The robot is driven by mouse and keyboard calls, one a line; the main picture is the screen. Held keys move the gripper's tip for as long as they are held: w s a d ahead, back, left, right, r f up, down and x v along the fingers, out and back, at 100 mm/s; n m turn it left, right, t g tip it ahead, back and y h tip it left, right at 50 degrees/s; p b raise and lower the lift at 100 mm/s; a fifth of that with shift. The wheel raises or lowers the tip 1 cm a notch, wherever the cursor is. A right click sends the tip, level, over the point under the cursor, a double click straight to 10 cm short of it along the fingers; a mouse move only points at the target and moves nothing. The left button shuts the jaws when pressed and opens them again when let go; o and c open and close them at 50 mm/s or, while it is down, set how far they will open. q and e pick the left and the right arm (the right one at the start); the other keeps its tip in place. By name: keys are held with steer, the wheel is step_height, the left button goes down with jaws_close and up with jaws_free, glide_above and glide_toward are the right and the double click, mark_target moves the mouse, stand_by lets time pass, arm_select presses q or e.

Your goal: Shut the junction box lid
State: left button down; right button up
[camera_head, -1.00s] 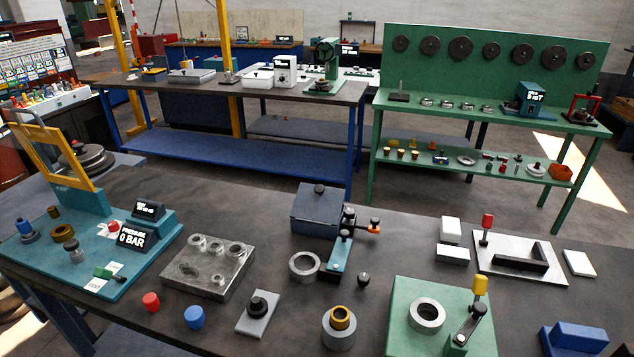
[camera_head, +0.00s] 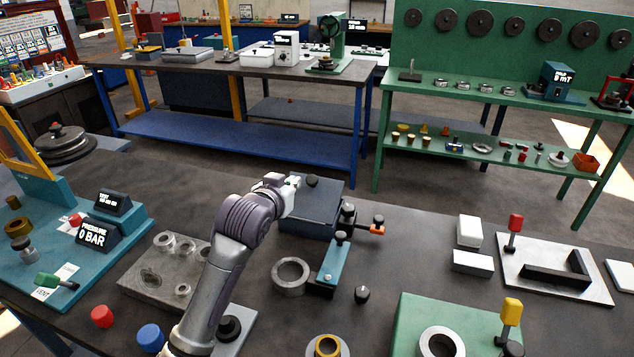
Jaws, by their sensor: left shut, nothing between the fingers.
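A dark blue-grey box (camera_head: 318,215) with a black knob (camera_head: 312,181) on top stands at the back edge of the near bench; it looks like the junction box. Its lid's exact angle is hard to tell from here. My left gripper (camera_head: 296,181) is at the box's upper left, just left of the knob. The gripper is small in view, shut and empty; whether it touches the box cannot be told. My arm hides part of the box's left side. My right gripper is not in view.
A clamp with an orange-tipped lever (camera_head: 377,229) stands close right of the box. A grey ring (camera_head: 290,274) and a blue block (camera_head: 335,262) lie in front. A metal plate (camera_head: 150,281) is left of my arm. Open bench lies behind the plate.

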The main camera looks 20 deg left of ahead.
arm_select(q)
steer(key=p, duration=0.2)
glide_toward(313, 175)
step_height(313, 175, up, 2)
steer(key=w, duration=0.3)
steer(key=shift+w+d+f+p, duration=0.2)
steer(key=shift+w+f+p, duration=0.3)
steer(key=shift+w+f, duration=0.9)
steer(key=shift+f, duration=0.5)
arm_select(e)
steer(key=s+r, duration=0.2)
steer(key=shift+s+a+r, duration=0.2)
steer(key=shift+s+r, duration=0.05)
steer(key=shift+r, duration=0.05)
arm_select(q)
steer(key=shift+w, duration=0.1)
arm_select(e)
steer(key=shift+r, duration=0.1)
